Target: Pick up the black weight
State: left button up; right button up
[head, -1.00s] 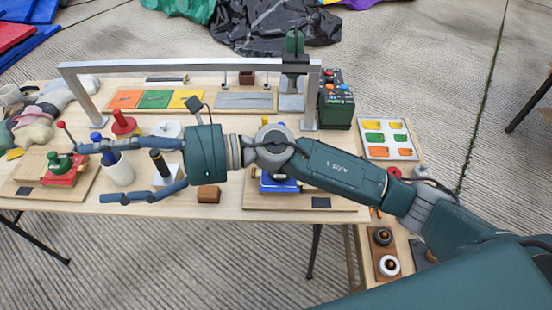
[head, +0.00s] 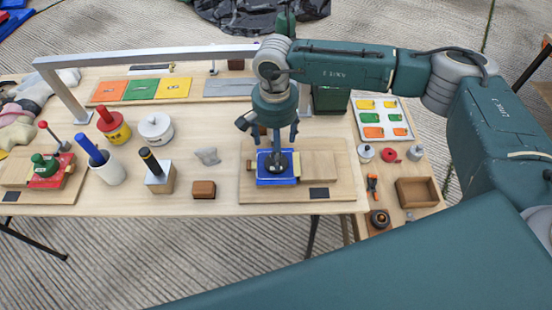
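A dark, knob-like object (head: 280,161), which may be the black weight, sits on a blue block (head: 275,181) on a wooden board at the right of the table. My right gripper (head: 268,136) points down above it. Its fingers are spread to either side, with nothing visible held between them. Whether a finger touches the object is unclear. Another dark round object (head: 380,218) lies at the near left of the side table. My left gripper is not in view.
A grey metal frame (head: 150,56) spans the back of the table. An open wooden box (head: 418,192) is on the side table.

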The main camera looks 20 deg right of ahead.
aim_at(269, 161)
jog(key=f, duration=0.1)
jog(key=f+p, duration=0.1)
jog(key=f, duration=0.1)
jog(key=f+p, duration=0.1)
jog(key=f, duration=0.1)
jog(key=shift+s, duration=0.25)
jog(key=shift+f, duration=0.25)
jog(key=shift+w, duration=0.1)
jog(key=c, duration=1.6)
jog(key=shift+r, duration=0.2)
